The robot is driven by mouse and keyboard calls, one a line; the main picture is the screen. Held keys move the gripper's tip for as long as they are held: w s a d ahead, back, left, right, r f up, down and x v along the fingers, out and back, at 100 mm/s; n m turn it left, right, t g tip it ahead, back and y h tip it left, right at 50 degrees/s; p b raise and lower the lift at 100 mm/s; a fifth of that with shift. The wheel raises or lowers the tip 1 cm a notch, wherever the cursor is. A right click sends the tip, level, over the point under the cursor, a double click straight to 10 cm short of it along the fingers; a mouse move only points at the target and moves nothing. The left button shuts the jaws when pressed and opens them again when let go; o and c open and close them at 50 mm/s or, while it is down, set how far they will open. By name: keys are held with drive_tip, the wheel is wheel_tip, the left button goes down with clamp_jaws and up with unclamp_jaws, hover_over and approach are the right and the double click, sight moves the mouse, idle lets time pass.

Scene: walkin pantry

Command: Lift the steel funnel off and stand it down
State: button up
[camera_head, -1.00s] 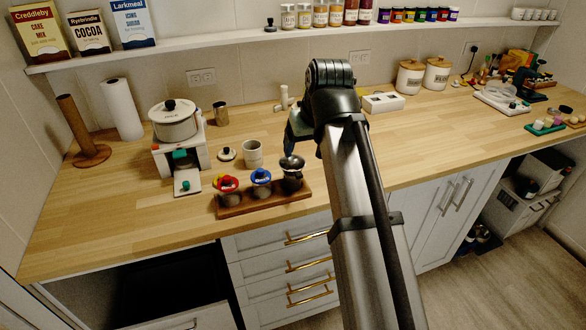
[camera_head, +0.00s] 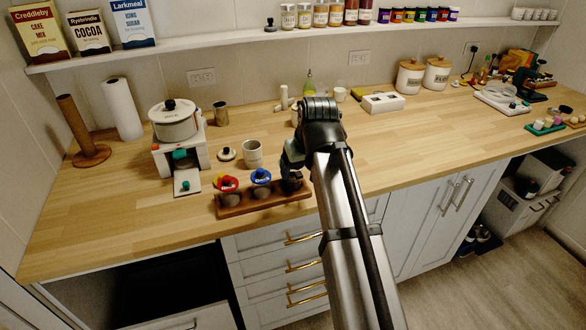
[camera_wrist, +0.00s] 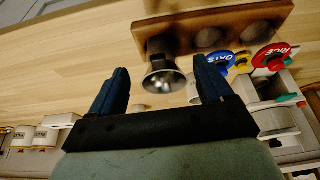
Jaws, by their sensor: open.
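The steel funnel (camera_wrist: 165,82) shows in the wrist view as a shiny cone with a dark centre. It sits at a dark jar at the end of a wooden rack (camera_wrist: 268,14). My gripper (camera_wrist: 160,66) is open, its two blue fingers on either side of the funnel, with visible gaps; I cannot tell how far the funnel is below the fingertips. In the head view my gripper (camera_head: 293,158) is over the right end of the rack (camera_head: 250,204) and hides the funnel.
A pot (camera_head: 174,122) stands further left.

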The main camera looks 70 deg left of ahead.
sight(298, 172)
drive_tip(key=a+f, duration=0.2)
drive_tip(key=f, duration=0.1)
drive_tip(key=shift+a+f, duration=0.1)
drive_tip(key=shift+a, duration=0.1)
drive_tip(key=shift+a+f, duration=0.2)
drive_tip(key=shift+f, duration=0.3)
clamp_jaws()
